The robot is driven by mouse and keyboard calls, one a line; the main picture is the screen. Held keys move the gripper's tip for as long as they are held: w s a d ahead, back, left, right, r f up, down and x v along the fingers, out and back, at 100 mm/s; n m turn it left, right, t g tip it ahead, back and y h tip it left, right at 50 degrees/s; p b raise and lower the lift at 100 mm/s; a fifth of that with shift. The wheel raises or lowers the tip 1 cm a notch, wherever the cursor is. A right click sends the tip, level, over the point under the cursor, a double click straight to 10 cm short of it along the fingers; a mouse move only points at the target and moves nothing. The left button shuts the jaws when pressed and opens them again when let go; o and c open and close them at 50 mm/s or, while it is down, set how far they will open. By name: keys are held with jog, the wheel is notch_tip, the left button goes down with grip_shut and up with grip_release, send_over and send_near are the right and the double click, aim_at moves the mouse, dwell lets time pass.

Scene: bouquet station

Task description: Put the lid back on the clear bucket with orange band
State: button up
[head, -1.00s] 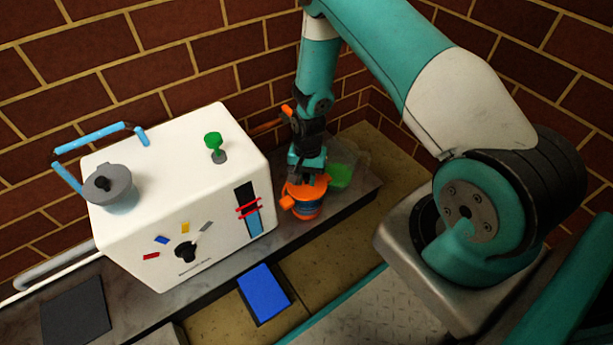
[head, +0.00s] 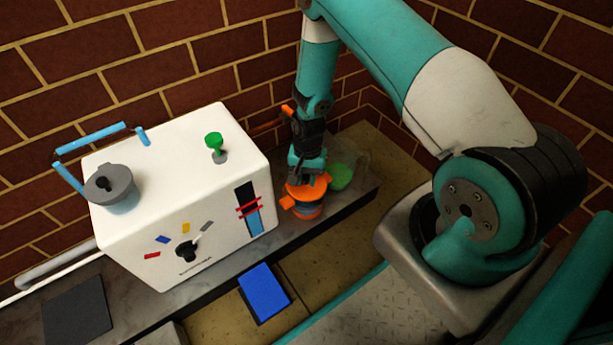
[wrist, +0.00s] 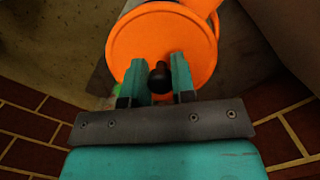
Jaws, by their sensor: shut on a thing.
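The orange lid (head: 321,183) has a dark knob (wrist: 160,79), and my gripper (wrist: 160,77) is shut on that knob, one finger at each side. In the head view my gripper (head: 305,174) points down over the lid. The clear bucket with orange band (head: 308,211) stands below the lid on the grey counter, with bluish contents showing. The lid lies over the bucket's mouth; I cannot tell whether it is fully seated, since my gripper and the lid hide the rim. In the wrist view the lid (wrist: 135,38) covers most of the bucket.
A green item (head: 341,176) is right behind the bucket. A blue pad (head: 265,289) lies in front. Brick walls close the back.

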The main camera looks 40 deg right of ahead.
dwell(0.3)
jog(key=o, duration=1.4)
jog(key=shift+o, duration=0.2)
jog(key=shift+r, duration=0.1)
jog(key=shift+r+p, duration=3.2)
jog(key=shift+r, duration=0.25)
jog(key=shift+c, duration=0.2)
grip_shut()
jog(key=shift+f, duration=0.2)
